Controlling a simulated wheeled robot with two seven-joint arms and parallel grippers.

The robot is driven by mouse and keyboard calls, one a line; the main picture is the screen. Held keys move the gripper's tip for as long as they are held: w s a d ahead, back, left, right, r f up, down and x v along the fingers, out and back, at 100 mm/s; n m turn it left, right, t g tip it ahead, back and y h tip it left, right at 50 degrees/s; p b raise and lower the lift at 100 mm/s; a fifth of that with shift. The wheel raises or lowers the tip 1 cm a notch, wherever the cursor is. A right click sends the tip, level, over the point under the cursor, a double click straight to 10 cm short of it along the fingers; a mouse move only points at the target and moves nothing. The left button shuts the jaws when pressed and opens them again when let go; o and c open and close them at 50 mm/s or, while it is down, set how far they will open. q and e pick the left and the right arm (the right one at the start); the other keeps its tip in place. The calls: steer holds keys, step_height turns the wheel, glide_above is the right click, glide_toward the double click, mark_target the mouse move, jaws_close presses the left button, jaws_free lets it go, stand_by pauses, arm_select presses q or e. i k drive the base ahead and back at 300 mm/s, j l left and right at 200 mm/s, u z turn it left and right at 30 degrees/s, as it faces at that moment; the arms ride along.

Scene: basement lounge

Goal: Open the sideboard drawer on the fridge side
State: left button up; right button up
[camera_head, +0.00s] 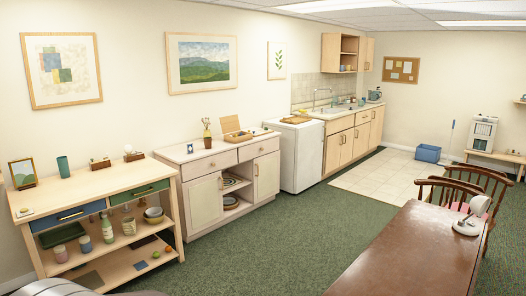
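The sideboard (209,206) is a pale cabinet with a light wood top, standing against the left wall. It has two drawers under its top. The fridge-side drawer (258,149) is the right one, and it looks shut. The other drawer (210,164) also looks shut. Below them are two doors with an open shelf section between. The white fridge (301,157) stands just right of the sideboard. Neither of my grippers shows in this view.
A shelf table (100,196) with two coloured drawers stands left of the sideboard. A brown table (411,255) with a lamp and two chairs (480,181) is at the right. Green carpet (283,235) in front of the sideboard is clear. A grey shape is cut off bottom left.

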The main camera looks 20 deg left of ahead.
mark_target(247, 152)
steer(key=i+j+u, duration=0.25)
steer(key=u, duration=0.15)
steer(key=i+j+u, duration=0.1)
steer(key=i+u, duration=0.65)
steer(key=i+j, duration=0.15)
steer(key=i, duration=0.6)
steer(key=i+j, duration=0.15)
steer(key=i, duration=0.6)
steer(key=i+l+z, duration=0.2)
steer(key=i+z, duration=0.2)
steer(key=i+l+z, duration=0.1)
steer(key=i+z, duration=0.7)
steer(key=i+j+z, duration=0.15)
steer(key=i+z, duration=0.25)
steer(key=i+u, duration=0.1)
steer(key=i, duration=0.45)
steer(key=i+l, duration=0.1)
steer(key=i, duration=0.45)
steer(key=i+u, duration=0.15)
steer(key=i, duration=0.4)
steer(key=i+l+u, duration=0.1)
steer(key=i, duration=0.45)
steer(key=i+u, duration=0.3)
steer(key=i, duration=0.15)
steer(key=i+l+u, duration=0.25)
steer(key=i, duration=0.2)
steer(key=i+l+u, duration=0.3)
steer(key=i, duration=0.15)
steer(key=i+l+u, duration=0.25)
steer(key=i, duration=0.15)
